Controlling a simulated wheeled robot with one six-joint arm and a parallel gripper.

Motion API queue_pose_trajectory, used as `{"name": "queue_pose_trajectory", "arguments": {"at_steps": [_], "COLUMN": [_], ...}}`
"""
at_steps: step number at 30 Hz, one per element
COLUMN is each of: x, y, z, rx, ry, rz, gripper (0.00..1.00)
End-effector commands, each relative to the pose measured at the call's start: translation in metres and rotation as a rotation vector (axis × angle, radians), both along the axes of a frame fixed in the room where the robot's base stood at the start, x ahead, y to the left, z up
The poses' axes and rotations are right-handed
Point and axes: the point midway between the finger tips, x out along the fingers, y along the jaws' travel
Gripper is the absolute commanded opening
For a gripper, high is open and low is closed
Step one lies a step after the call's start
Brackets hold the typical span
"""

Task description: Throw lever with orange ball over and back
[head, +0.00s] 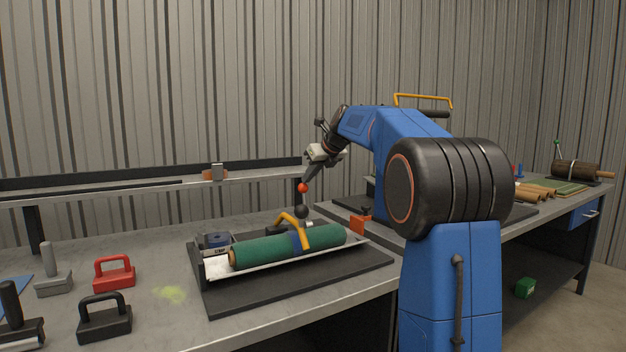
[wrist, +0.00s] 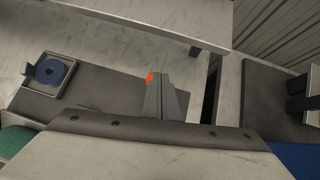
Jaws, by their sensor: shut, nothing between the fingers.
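The orange ball (head: 303,188) shows in the head view above the back right of the dark base plate (head: 335,278). Its lever shaft is hard to make out. My gripper (head: 309,177) points down beside the ball, with its fingers together and nothing between them. In the wrist view the shut fingers (wrist: 163,92) cover most of the orange ball (wrist: 150,77), and only a sliver shows at their upper left. I cannot tell whether they touch it.
A green turf roll (head: 275,248) lies in a tray, with a yellow handle (head: 292,228) and a black ball (head: 302,211) close by. A blue tape reel (wrist: 55,72) sits in a holder. A red weight (head: 114,274) stands left. A raised shelf (head: 150,186) runs behind.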

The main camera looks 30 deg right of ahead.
Motion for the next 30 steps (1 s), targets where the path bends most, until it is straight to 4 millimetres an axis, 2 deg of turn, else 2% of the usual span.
{"name": "queue_pose_trajectory", "arguments": {"at_steps": [6,21,26,30], "x": [0.007,0.007,-0.001,-0.017], "y": [0.0,0.0,-0.004,-0.011], "z": [-0.001,-0.002,0.004,0.018], "rx": [-0.001,0.0,0.0,-0.001], "ry": [0.0,0.003,0.001,-0.002], "rz": [0.001,0.001,0.001,0.001], "gripper": [0.0,0.0,0.0,0.0]}}
